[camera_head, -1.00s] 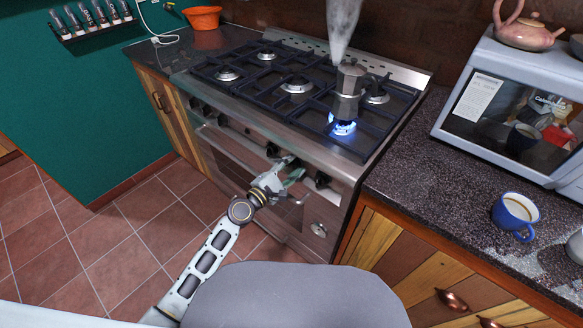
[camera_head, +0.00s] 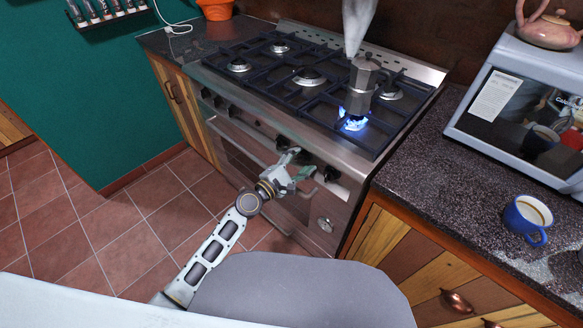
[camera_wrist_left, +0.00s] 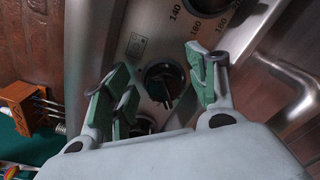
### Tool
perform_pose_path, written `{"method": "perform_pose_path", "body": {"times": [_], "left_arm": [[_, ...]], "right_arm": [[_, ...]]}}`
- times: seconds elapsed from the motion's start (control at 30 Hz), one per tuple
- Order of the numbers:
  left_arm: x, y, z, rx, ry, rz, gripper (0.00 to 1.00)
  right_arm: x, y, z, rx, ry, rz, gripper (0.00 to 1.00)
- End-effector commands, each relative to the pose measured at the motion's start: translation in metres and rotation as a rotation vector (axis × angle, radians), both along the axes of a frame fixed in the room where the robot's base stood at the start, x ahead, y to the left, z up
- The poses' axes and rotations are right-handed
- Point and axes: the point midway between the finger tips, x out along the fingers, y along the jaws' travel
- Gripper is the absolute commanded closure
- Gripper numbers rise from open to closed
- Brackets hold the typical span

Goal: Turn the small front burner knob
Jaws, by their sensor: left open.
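The stove (camera_head: 255,132) has a front panel with a row of black knobs. One knob (camera_head: 332,173) shows just right of my left gripper (camera_head: 302,164), and another knob (camera_head: 282,143) is just behind it. In the left wrist view, my left gripper (camera_wrist_left: 165,82) is open, with green finger pads on both sides of a black knob (camera_wrist_left: 163,82). I cannot tell whether the pads touch it. A second dark knob (camera_wrist_left: 145,125) is partly hidden below by the gripper. A moka pot (camera_head: 362,85) stands over a lit blue flame (camera_head: 352,121). My right gripper is not in view.
A numbered dial (camera_wrist_left: 210,4) and a metal oven handle (camera_wrist_left: 300,95) are near the left fingers. The counter (camera_head: 440,190) at right holds a blue mug (camera_head: 524,222) and a microwave (camera_head: 520,105). Tiled floor (camera_head: 95,235) is open at left.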

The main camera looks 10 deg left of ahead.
Motion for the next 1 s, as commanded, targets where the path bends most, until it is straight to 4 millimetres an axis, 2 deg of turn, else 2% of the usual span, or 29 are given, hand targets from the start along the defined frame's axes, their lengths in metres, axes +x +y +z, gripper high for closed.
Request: {"method": "perform_pose_path", "body": {"times": [0.27, 1.0], "left_arm": [[-0.012, 0.009, -0.001, 0.002, 0.0, 0.002, 0.42], [-0.067, 0.048, -0.001, 0.0, 0.002, 0.001, 0.42]], "right_arm": [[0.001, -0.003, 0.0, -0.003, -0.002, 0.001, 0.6], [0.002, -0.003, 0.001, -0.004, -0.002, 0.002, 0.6]]}}
